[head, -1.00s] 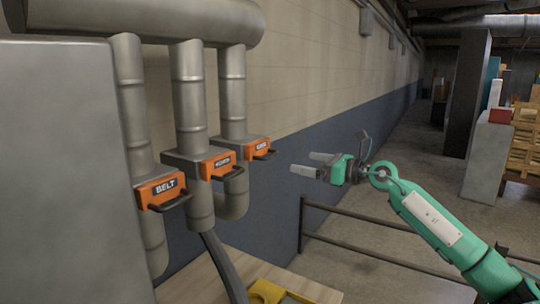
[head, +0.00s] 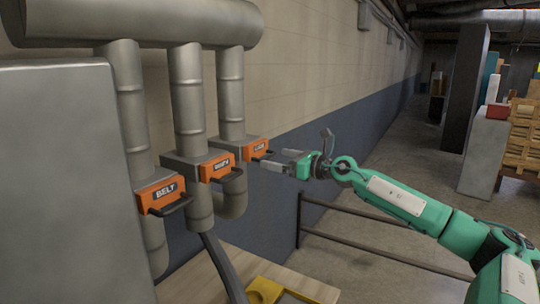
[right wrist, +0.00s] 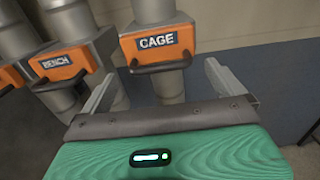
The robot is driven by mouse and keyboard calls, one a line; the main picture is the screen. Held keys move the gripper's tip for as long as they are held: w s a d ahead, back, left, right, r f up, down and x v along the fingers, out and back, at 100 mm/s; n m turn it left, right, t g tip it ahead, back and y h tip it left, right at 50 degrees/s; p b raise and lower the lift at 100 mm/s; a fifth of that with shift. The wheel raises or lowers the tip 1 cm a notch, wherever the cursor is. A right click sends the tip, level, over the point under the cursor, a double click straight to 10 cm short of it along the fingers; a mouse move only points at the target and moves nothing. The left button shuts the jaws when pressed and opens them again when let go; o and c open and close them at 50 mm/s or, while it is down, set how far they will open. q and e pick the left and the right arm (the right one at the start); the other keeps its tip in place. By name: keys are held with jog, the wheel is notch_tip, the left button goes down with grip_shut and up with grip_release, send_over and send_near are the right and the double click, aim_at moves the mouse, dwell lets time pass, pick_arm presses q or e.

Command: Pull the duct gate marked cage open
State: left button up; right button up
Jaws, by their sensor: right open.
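The duct gate marked CAGE is an orange block (head: 254,147) with a dark bar handle, on the farthest of the three grey pipes in the head view. In the right wrist view its CAGE label (right wrist: 156,42) faces me and its dark handle (right wrist: 150,68) hangs below. My right gripper (head: 266,160) is open, its fingertips close to that handle. In the right wrist view the fingers (right wrist: 159,75) lie either side of the handle; whether it is between them in depth, I cannot tell. My left gripper is not in view.
The BENCH gate (right wrist: 58,66) is just left of the CAGE gate, and the BELT gate (head: 160,192) is nearest. A grey cabinet (head: 65,180) fills the left. A dark rail (head: 370,250) runs below my right arm. The wall is behind the pipes.

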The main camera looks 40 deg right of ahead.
aim_at(270, 156)
jog(key=shift+w+a+r+p, duration=0.15)
jog(key=shift+w+r+p, duration=0.05)
jog(key=shift+w+p, duration=0.9)
jog(key=shift+w+a+f+p, duration=0.15)
jog(key=shift+w+a+p, duration=0.2)
jog(key=shift+w+p, duration=0.25)
jog(key=shift+w, duration=0.1)
jog(key=c, duration=1.2)
jog(key=shift+f, duration=0.1)
jog(key=shift+c, duration=0.2)
